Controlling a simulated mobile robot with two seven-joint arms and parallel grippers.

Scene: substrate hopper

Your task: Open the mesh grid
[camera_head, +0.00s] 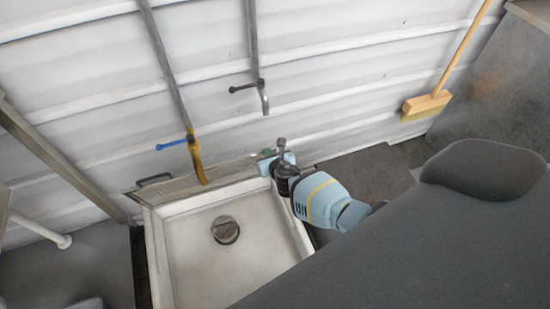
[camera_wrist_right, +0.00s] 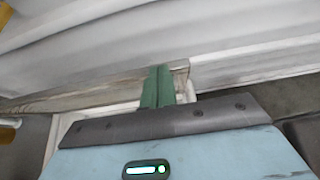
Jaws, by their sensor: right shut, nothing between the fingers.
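The white hopper basin (camera_head: 190,270) is uncovered, and its floor and round drain (camera_head: 225,230) show. A thin grey-brown panel with a dark handle (camera_head: 154,180) at its left end runs along the basin's back edge. It looks like the mesh grid (camera_head: 225,174) raised and seen nearly edge-on, but I cannot see the mesh clearly. My right gripper (camera_head: 277,160) is at the basin's back right corner, beside the panel's right end. In the right wrist view its green fingers (camera_wrist_right: 158,87) are together and empty, in front of a grey-brown strip. My left gripper is out of view.
A white ribbed wall rises behind the basin. Two pipes come down it, one with a blue-handled valve (camera_head: 173,144), one with a tap (camera_head: 263,98). A broom (camera_head: 428,104) leans at the right. Dark floor (camera_head: 365,172) lies right of the basin.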

